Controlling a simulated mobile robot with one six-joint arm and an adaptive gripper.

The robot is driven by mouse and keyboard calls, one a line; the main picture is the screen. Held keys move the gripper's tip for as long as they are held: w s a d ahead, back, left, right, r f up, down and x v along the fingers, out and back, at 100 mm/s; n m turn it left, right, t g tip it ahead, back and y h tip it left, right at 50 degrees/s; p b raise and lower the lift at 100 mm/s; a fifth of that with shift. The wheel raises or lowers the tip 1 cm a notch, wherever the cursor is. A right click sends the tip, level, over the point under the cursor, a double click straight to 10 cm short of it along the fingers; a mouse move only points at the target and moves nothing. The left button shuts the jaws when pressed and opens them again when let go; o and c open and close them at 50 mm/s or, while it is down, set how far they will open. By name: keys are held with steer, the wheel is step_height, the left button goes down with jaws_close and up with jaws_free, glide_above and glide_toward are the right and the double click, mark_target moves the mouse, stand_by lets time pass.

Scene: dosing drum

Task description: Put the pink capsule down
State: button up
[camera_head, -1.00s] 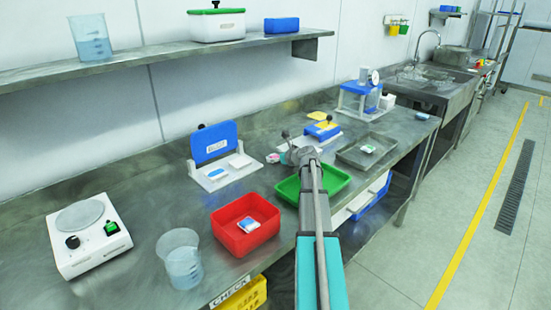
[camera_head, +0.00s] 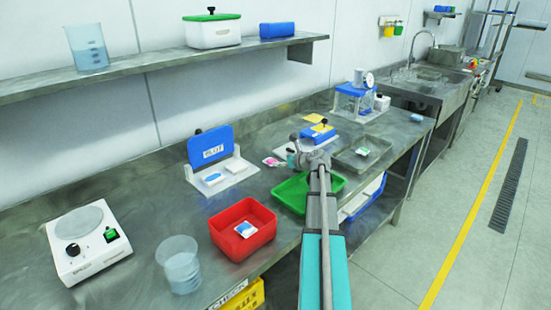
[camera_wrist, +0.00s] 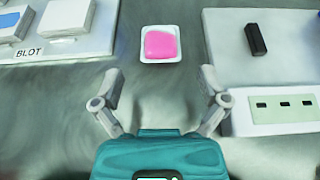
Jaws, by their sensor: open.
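The pink capsule (camera_wrist: 161,44) sits in a small white dish (camera_wrist: 176,59) on the steel bench, ahead of my fingertips in the wrist view. In the head view the capsule (camera_head: 271,161) shows small, just left of my gripper. My gripper (camera_wrist: 160,88) is open and empty, its two fingers spread apart with a gap of bare bench between them. The fingers do not touch the capsule or the dish. In the head view my gripper (camera_head: 296,150) is partly hidden by my own wrist.
The blue BLOT stand (camera_head: 212,150) is left of the dish; a white-based device (camera_wrist: 265,45) is to its right. A green tray (camera_head: 291,193) and a red tray (camera_head: 226,217) stand nearer the bench front.

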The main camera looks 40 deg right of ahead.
steer(key=shift+p+v, duration=0.85)
steer(key=shift+v, duration=1.85)
